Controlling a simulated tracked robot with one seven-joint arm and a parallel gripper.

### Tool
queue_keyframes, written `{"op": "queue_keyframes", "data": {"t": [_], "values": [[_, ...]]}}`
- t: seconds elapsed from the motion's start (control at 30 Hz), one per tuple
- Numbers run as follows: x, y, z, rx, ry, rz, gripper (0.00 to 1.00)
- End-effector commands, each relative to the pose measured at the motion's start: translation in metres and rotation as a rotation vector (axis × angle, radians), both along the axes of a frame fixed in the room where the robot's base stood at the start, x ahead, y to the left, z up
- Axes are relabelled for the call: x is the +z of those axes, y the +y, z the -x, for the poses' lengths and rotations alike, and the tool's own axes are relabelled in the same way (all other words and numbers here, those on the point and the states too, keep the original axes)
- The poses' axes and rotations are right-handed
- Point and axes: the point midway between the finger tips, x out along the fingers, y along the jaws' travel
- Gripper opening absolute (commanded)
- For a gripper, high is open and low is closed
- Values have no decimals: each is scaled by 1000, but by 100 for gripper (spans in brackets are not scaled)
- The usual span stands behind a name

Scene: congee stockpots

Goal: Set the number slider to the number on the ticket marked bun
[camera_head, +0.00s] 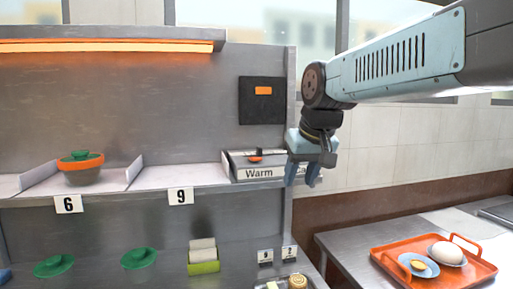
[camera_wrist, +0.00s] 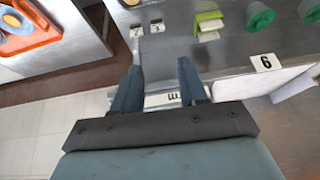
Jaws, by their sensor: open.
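A grey slider box (camera_head: 240,174) labelled "Warm" sits at the right end of the shelf. It has a dark knob and an orange mark (camera_head: 255,159) on top; no scale numbers are readable. My gripper (camera_head: 303,178) is open and empty, pointing down at the box's right end and hiding part of it. In the wrist view my gripper (camera_wrist: 160,64) straddles part of the white label (camera_wrist: 165,98). Two small tickets (camera_head: 265,256) and (camera_head: 289,253) hang lower right, seemingly 9 and 2. No word "bun" is readable on any ticket.
Larger tickets 6 (camera_head: 68,204) and 9 (camera_head: 180,196) are on the shelf edge. An orange-rimmed bowl (camera_head: 82,172) stands at left. Green lids (camera_head: 139,258) and a green-and-white block (camera_head: 203,266) lie below. An orange tray (camera_head: 385,250) is on the right counter. A dark panel (camera_head: 262,108) is behind the slider.

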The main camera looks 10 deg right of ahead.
Motion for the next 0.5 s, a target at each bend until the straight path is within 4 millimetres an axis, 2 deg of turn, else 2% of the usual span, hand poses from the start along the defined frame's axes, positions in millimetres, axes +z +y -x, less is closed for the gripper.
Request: {"op": "queue_keyframes", "data": {"t": [0.03, 0.2, 0.5], "values": [[14, -1, -21, 2, 8, -4, 43], [55, -5, -81, 1, 24, -11, 43], [104, -5, -189, -4, 54, 5, 43]]}}
